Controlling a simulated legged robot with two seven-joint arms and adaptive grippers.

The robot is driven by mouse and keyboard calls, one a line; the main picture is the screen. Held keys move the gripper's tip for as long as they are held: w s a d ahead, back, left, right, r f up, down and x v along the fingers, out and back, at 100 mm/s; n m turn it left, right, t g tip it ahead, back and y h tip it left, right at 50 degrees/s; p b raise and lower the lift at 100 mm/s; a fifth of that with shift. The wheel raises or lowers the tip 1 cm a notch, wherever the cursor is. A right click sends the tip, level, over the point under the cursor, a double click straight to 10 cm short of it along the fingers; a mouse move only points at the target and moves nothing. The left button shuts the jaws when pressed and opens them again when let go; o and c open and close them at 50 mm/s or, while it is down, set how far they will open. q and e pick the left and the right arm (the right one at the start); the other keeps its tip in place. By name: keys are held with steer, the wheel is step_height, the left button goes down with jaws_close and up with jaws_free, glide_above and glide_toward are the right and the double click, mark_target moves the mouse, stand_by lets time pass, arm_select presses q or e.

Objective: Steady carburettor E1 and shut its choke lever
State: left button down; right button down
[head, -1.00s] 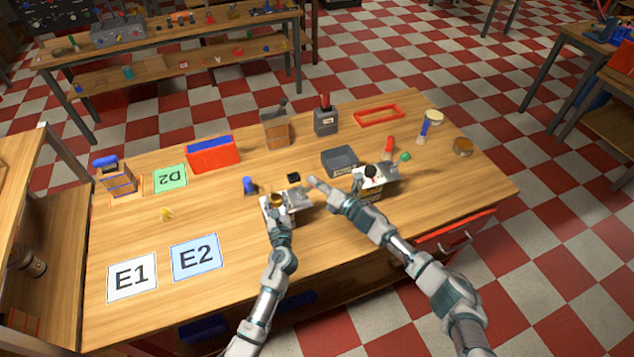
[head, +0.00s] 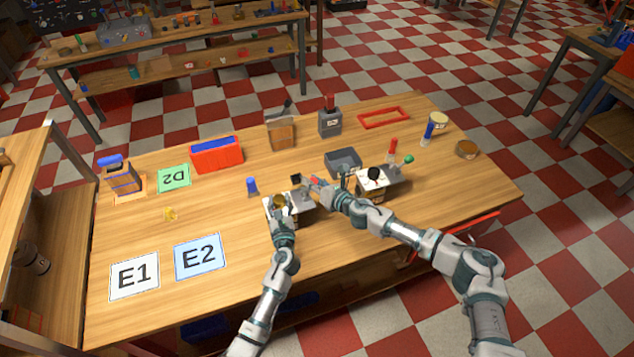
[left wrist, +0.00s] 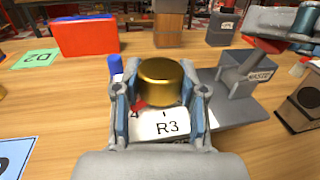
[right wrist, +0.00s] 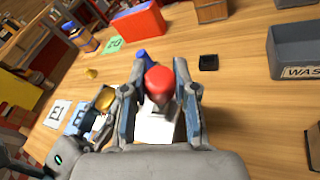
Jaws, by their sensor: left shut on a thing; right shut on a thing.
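My right gripper (head: 310,183) is shut on a red-tipped part (right wrist: 160,80), just above and right of that unit in the head view. A white patch shows below the red tip; its attachment is hidden. The E1 card (head: 134,276) lies flat at the front left. No carburettor marked E1 is readable.
A similar unit with a black knob (head: 373,174) stands right of my right gripper. A grey waste tray (head: 343,161), a small black block (right wrist: 208,62) and a blue-topped piece (head: 252,187) are close by. The left-front table is clear around the E2 card (head: 200,256).

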steer(key=n, duration=0.1)
steer(key=a+h, duration=0.1)
steer(key=n, duration=0.1)
steer(key=shift+s+a+r+n+h, duration=0.25)
steer(key=shift+s+a+n+h, duration=0.05)
steer(key=shift+a, duration=0.05)
steer(key=shift+s+a+f+n+h, duration=0.15)
steer(key=shift+s+a+n+h, duration=0.15)
steer(key=shift+a+n+h, duration=0.35)
steer(key=shift+d, duration=0.1)
arm_select(q)
steer(key=shift+r, duration=0.1)
arm_select(e)
steer(key=shift+f, duration=0.1)
steer(key=c, duration=0.9)
jaws_free()
steer(key=shift+o, duration=0.2)
steer(key=v, duration=1.2)
steer(key=shift+w, duration=0.1)
